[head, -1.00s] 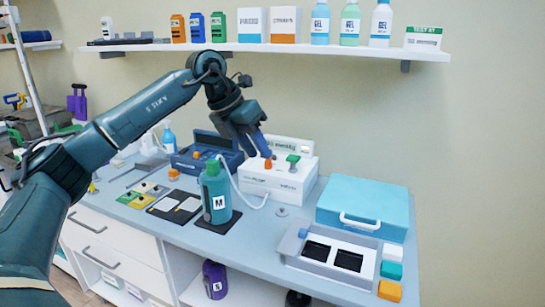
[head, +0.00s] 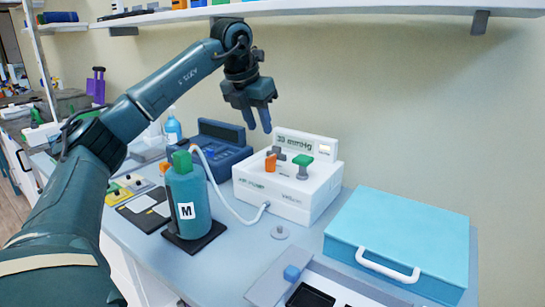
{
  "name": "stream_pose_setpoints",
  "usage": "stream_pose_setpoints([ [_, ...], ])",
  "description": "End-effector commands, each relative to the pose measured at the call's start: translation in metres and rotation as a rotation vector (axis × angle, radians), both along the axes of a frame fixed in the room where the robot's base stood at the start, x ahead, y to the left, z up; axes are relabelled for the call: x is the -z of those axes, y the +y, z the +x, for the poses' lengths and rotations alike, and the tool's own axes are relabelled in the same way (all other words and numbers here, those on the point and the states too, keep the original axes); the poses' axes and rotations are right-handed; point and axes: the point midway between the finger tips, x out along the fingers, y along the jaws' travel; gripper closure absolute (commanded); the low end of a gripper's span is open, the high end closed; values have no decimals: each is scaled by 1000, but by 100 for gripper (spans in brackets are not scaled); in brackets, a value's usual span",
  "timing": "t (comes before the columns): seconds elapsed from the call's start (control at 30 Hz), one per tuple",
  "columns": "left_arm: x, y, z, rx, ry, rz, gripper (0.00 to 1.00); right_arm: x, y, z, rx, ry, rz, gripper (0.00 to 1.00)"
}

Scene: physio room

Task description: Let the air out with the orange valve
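The orange valve (head: 270,163) stands on top of a white box (head: 290,193), towards its left front. A green valve (head: 303,161) stands to its right, with a grey knob (head: 277,152) between and behind them. The display (head: 305,145) at the back of the box seems to read 30 mmHg; its first digit is unclear. A pale hose runs from the box to a teal cylinder marked M (head: 188,206) with a green top. My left gripper (head: 259,128) hangs above the box, fingers down and apart, empty and clear of the orange valve. My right gripper is out of view.
A light blue case (head: 400,240) with a white handle lies to the right. A dark blue device (head: 218,147) stands behind left of the box. A grey tray (head: 270,284) is at the front. A shelf (head: 330,10) crosses above my arm.

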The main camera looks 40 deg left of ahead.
Motion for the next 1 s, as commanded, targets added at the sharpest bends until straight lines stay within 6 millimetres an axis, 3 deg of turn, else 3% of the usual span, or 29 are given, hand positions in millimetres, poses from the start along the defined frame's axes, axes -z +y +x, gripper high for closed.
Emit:
stream_pose_setpoints([
  [0.3, 64, 2, 25, 1, 4, 0, 69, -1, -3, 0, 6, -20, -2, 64],
  [0.5, 89, 3, 36, 1, 1, -1, 69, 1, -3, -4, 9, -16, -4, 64],
  [0.93, 98, 4, 40, 2, 0, 0, 69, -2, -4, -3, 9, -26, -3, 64],
  [1.0, 98, 4, 40, 2, 0, 0, 74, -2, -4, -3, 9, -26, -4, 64],
])
